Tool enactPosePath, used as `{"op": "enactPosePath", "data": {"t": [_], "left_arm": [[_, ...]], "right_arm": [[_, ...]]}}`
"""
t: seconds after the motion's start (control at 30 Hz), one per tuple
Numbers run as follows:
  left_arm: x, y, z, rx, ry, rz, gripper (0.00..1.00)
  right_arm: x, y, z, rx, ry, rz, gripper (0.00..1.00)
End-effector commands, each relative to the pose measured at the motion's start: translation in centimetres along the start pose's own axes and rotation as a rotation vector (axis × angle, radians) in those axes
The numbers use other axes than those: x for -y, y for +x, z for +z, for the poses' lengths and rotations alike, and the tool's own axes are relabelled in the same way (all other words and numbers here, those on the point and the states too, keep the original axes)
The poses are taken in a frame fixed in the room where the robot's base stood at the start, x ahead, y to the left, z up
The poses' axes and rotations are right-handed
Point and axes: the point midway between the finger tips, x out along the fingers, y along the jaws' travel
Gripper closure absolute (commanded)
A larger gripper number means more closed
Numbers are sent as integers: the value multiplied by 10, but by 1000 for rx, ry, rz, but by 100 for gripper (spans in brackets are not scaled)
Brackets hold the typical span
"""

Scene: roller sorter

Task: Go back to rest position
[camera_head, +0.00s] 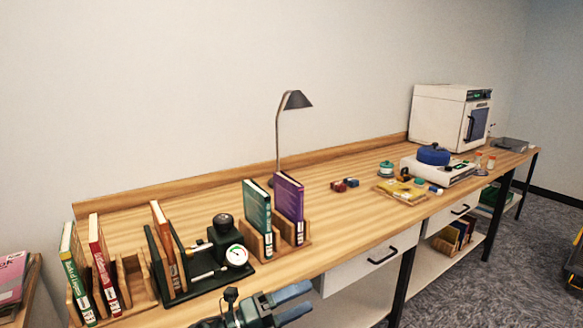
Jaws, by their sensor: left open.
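My left gripper (303,299) shows at the bottom of the head view, in front of the bench's near edge. Its two fingers point to the right and stand apart, with nothing seen between them. Its arm is mostly cut off by the lower picture edge. My right gripper is not in view.
A long wooden bench (330,215) runs from lower left to upper right. Upright books in wooden holders, a black device with a gauge (236,256) and a lamp (296,100) stand on its left half. A drawer (372,262) is below the near edge. Grey carpet lies right.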

Motion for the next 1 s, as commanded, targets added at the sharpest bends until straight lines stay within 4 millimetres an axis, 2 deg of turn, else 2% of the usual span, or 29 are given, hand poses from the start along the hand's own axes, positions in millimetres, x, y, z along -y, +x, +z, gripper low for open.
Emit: {"op": "enactPosePath", "data": {"t": [0.03,0.17,0.27,0.43,0.5,0.6,0.7,0.8,1.0], "left_arm": [[-4,-10,-10,98,-141,-14,27],[-20,-47,-22,364,-506,-31,27],[-38,-85,-38,569,-789,-29,27],[-69,-161,-85,913,-1258,-5,27],[-77,-191,-109,1041,-1426,9,27],[-83,-225,-142,1191,-1621,28,27],[-84,-248,-167,1295,-1748,44,27],[-84,-260,-181,1351,-1816,54,27],[-84,-263,-186,1368,-1839,58,27]], "right_arm": [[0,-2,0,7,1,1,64],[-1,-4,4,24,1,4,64],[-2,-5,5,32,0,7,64],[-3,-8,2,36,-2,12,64],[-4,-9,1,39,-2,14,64],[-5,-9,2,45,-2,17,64],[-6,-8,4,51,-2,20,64],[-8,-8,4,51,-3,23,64],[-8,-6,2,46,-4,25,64]]}}
